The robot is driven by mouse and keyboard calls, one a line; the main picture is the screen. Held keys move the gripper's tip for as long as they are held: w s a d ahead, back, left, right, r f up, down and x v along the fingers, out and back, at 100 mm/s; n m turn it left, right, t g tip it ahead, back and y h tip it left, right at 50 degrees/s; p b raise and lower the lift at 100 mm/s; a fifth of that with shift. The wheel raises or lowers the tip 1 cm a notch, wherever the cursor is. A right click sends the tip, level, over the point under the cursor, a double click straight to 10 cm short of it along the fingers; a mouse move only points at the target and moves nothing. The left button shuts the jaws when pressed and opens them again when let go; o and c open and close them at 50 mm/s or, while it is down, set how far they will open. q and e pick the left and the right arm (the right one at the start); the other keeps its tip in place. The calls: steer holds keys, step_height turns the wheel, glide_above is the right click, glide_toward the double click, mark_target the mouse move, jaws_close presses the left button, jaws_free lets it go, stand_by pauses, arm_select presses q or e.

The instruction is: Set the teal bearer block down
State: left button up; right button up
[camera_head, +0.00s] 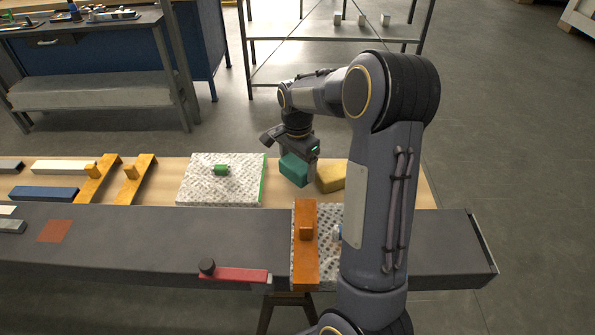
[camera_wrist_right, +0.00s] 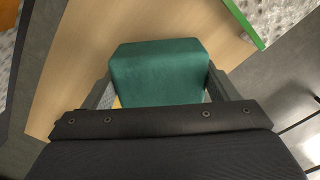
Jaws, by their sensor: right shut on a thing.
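The teal bearer block (camera_head: 294,169) is held by my right gripper (camera_head: 297,165) over the wooden table, between the speckled panel and a yellow block. In the right wrist view the teal block (camera_wrist_right: 160,72) sits between the two fingers (camera_wrist_right: 160,88), with the wooden table top behind it. I cannot tell whether its underside touches the table. My left gripper is not in view.
A speckled panel (camera_head: 212,185) with a green edge lies left of the block. A yellow block (camera_head: 331,176) is close on the right. Orange pieces (camera_head: 136,180) lie further left. A dark beam (camera_head: 150,232) with an orange strip (camera_head: 304,262) runs along the front.

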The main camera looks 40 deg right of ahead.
mark_target(297, 161)
steer(key=shift+w+d+f, duration=0.1)
steer(key=shift+f, duration=0.85)
steer(key=shift+w+d+f, duration=0.1)
steer(key=shift+f, duration=0.8)
steer(key=shift+f, duration=0.15)
steer(key=o, duration=0.9)
steer(key=shift+r, duration=0.25)
step_height(297, 161, up, 12)
steer(key=shift+f+p, duration=0.1)
steer(key=shift+p, duration=0.25)
